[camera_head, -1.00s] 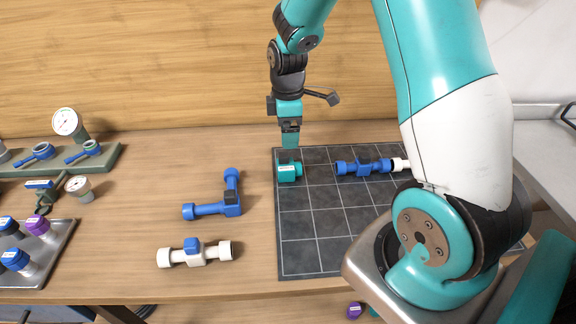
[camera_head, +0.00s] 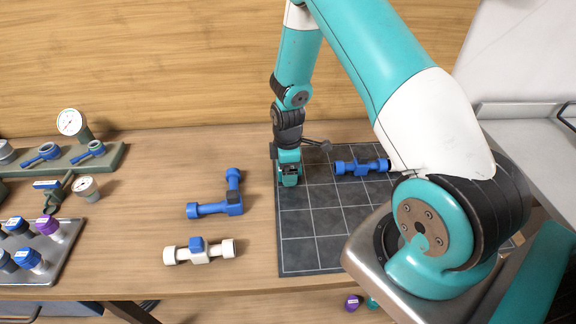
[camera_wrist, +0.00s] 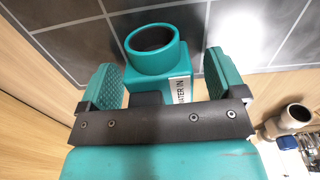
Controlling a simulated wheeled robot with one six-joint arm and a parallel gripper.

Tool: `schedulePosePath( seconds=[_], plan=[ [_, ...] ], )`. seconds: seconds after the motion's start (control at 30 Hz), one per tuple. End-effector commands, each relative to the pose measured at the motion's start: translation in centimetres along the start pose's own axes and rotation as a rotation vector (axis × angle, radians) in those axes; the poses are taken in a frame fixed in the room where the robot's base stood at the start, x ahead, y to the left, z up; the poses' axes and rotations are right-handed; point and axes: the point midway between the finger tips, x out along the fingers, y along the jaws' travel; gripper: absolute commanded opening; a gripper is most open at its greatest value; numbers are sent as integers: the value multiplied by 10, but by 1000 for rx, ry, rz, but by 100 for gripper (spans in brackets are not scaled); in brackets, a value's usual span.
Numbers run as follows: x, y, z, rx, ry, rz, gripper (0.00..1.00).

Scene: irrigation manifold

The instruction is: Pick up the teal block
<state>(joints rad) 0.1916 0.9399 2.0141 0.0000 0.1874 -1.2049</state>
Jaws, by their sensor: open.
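The teal block (camera_wrist: 158,62) shows in the wrist view with a round open port on top and a white label reading "WATER IN" on its side. My gripper (camera_wrist: 160,85) is open, with one teal finger pad on each side of the block. Gaps show between the pads and the block. In the head view my gripper (camera_head: 289,180) is lowered at the left back corner of the dark gridded mat (camera_head: 320,225) and mostly hides the block.
A blue valve fitting (camera_head: 362,167) lies on the mat to the right. A blue elbow pipe (camera_head: 217,207) and a white tee fitting (camera_head: 199,251) lie on the wood to the left. A tray with blue and purple caps (camera_head: 62,262) stands far left. The mat's front is clear.

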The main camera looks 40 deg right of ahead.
Motion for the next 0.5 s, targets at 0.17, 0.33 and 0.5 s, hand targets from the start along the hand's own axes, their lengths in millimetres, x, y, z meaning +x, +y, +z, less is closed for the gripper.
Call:
schedulePosePath(
  seconds=[0.17,0.33,0.5],
  plan=[
    [0,0,0,0,0,0,87],
    [0,0,0,0,0,0,48],
    [-1,0,0,0,0,1,20]
  ],
)
